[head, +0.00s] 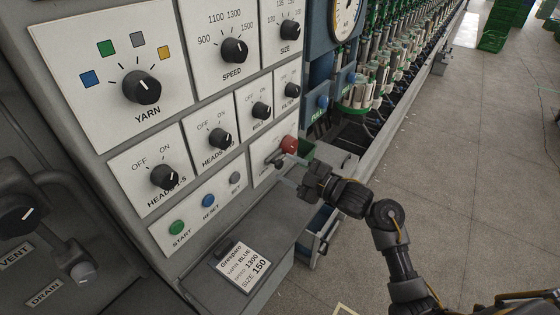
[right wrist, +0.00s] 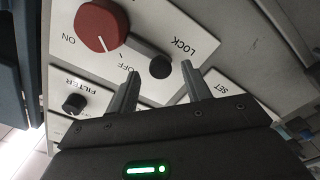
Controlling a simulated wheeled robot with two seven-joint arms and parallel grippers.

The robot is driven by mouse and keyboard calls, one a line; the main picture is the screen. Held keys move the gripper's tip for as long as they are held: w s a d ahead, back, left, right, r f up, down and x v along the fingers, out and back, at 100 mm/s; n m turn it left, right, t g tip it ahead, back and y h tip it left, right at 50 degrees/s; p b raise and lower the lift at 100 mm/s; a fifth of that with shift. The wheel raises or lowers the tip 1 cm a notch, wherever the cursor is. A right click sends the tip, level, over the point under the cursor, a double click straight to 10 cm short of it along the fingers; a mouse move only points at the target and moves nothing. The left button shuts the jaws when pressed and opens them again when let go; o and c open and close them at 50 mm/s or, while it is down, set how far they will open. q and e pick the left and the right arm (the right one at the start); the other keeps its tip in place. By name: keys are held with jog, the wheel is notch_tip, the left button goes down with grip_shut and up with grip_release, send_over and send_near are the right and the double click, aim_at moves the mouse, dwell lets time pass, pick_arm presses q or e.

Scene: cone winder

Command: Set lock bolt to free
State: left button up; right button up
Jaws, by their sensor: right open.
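The lock bolt (right wrist: 149,54) is a dark bar with a round black knob at its end, beside the LOCK lettering in the right wrist view. It lies next to the red knob, on the same white plate. It also shows small in the head view (head: 276,161), partly crowded by my gripper. My right gripper (right wrist: 160,82) is open, with its two fingertips on either side of the bolt's black knob. I cannot tell whether they touch it. In the head view my right gripper (head: 296,178) is close in front of the plate. My left gripper is out of view.
The red knob (right wrist: 103,26), marked ON and OFF, is right beside the bolt. The FILTER knob (right wrist: 74,103) is near my fingers. Below the panel are a grey ledge with an order card (head: 243,268) and an open drawer (head: 325,235).

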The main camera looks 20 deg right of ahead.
aim_at(281, 166)
jog(key=shift+p+x, duration=0.3)
jog(key=shift+x, duration=1.5)
grip_shut()
jog(key=shift+s+a+f+p, duration=0.15)
jog(key=shift+s+a+p, duration=0.2)
jog(key=shift+s+a, duration=1.3)
